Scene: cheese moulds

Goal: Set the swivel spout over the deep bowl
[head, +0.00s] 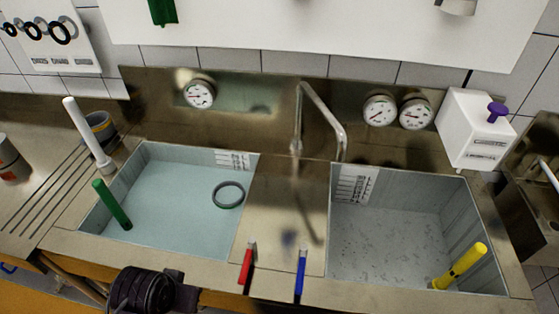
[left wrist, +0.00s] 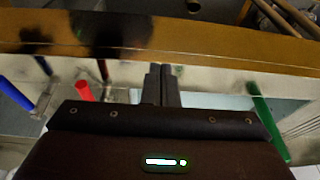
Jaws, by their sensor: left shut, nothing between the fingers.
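The swivel spout (head: 322,97) is a thin metal pipe rising between the two bowls. It bends to the right, and its tip shows at the back left corner of the right bowl (head: 400,178); I cannot tell if the tip is inside the rim. The right bowl shows tall walls and a speckled floor. The left bowl (head: 165,152) holds pale blue water or a pale floor, with a grey ring (head: 228,195) in it. My left gripper (left wrist: 162,75) is shut and empty near the counter's front edge; its dark body shows at the bottom in the head view. My right gripper is out of view.
Red (head: 246,266) and blue (head: 300,272) levers stand at the front between the bowls. A green rod (head: 112,205) and a white rod (head: 88,135) stand at the left. A yellow cylinder (head: 460,265) leans in the right bowl. A white box (head: 475,130) is at the back right.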

